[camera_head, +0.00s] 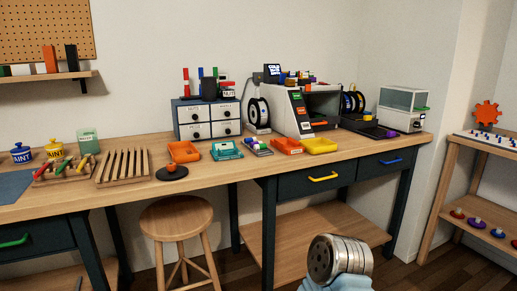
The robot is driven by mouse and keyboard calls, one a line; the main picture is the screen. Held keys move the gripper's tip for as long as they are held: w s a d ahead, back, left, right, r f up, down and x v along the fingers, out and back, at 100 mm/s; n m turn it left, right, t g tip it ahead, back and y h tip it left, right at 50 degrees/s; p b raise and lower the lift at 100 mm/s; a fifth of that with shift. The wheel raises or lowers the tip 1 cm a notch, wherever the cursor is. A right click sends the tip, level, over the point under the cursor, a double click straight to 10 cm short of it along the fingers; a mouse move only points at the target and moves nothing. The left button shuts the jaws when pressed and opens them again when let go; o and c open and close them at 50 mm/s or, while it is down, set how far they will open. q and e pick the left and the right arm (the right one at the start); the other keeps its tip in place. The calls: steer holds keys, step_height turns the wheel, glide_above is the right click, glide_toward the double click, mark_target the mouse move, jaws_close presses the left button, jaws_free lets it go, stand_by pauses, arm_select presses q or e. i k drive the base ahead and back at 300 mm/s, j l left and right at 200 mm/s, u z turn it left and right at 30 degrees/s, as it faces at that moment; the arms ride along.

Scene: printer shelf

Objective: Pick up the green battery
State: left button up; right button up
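I cannot tell for sure which thing is the green battery. A small green upright piece (215,72) shows among red and blue ones on top of the grey drawer unit (208,132). A green stick-like piece (85,161) lies among red and yellow ones on a wooden rack (48,179) at the left of the workbench. Both are too small to identify. Neither gripper's fingers show. A round metal part of my own arm is at the bottom, right of centre, in front of the bench.
The wooden workbench (232,169) holds a 3D printer (292,112), orange trays (184,151), a teal device (226,149) and paint jars (22,153). A round stool (178,217) stands before it. A side shelf (452,176) is at the right.

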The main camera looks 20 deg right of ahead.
mark_target(261, 146)
steer(key=i+j, duration=0.2)
steer(key=i+j+z, duration=0.1)
steer(key=z, duration=0.3)
steer(key=i+j+z, duration=0.2)
steer(key=z, duration=0.25)
steer(key=i+j+z, duration=0.15)
steer(key=z, duration=0.25)
